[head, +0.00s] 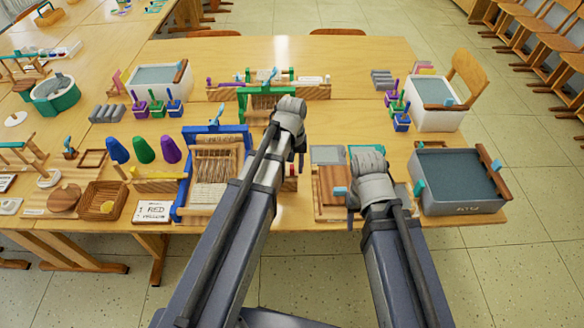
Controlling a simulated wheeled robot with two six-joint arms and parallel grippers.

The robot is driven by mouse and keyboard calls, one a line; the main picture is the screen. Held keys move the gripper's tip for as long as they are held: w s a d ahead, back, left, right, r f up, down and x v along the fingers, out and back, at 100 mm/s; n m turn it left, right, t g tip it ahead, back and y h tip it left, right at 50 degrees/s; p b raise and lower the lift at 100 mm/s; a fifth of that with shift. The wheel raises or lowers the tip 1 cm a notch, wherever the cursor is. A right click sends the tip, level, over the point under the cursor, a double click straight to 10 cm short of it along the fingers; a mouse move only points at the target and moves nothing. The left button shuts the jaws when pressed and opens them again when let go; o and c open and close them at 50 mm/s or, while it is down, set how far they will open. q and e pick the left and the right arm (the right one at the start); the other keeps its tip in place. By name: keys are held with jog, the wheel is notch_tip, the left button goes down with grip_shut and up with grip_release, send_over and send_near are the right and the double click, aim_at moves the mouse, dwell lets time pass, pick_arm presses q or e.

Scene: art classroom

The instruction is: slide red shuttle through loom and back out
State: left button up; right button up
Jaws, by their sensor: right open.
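A blue-framed loom (192,160) with pale warp threads stands at the front of the table, left of my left arm, which covers part of its right side. A small red piece (291,183) shows just right of that arm; I cannot tell whether it is the red shuttle. A card (152,211) reading "1 RED" lies left of the loom. My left gripper (299,150) is above the table, right of the loom; its jaws are hidden. My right gripper (352,212) is open over the wooden board area at front right, its fingertips largely hidden.
A green-framed loom (248,103) stands behind. Coloured cones (143,150) and a woven basket (101,201) are at left. A grey bin (457,180) stands at front right, a white bin (435,118) behind it. The table's far middle (320,55) is clear.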

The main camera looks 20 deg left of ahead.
pick_arm(q)
grip_shut()
dwell(1.2)
